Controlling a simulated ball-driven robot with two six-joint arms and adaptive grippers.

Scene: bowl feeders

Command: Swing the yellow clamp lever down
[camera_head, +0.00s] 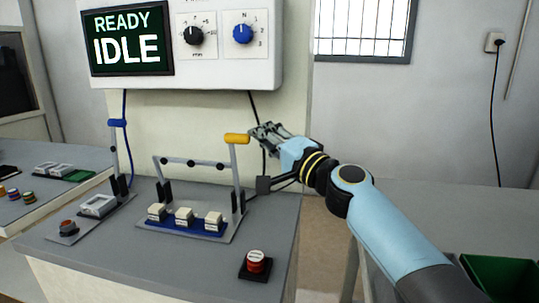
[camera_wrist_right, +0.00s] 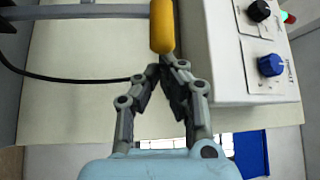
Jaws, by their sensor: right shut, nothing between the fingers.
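The yellow clamp lever grip (camera_head: 237,139) sits at the top of an upright grey arm at the right end of the clamp fixture (camera_head: 186,229). The lever stands up. My right gripper (camera_head: 256,131) is shut and empty, with its fingertips close beside the right end of the yellow grip. In the right wrist view the yellow grip (camera_wrist_right: 162,27) is just ahead of the closed fingertips (camera_wrist_right: 166,64); I cannot tell whether they touch. The clamp's cross bar (camera_head: 192,163) is raised above several white blocks on a blue strip. My left gripper is not in view.
A blue-handled lever (camera_head: 117,123) stands upright at the left. A red button (camera_head: 256,261) is at the table's front right, and another (camera_head: 68,226) at the left. The control box (camera_head: 180,45) with a READY IDLE screen (camera_head: 127,38) hangs above the fixture.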

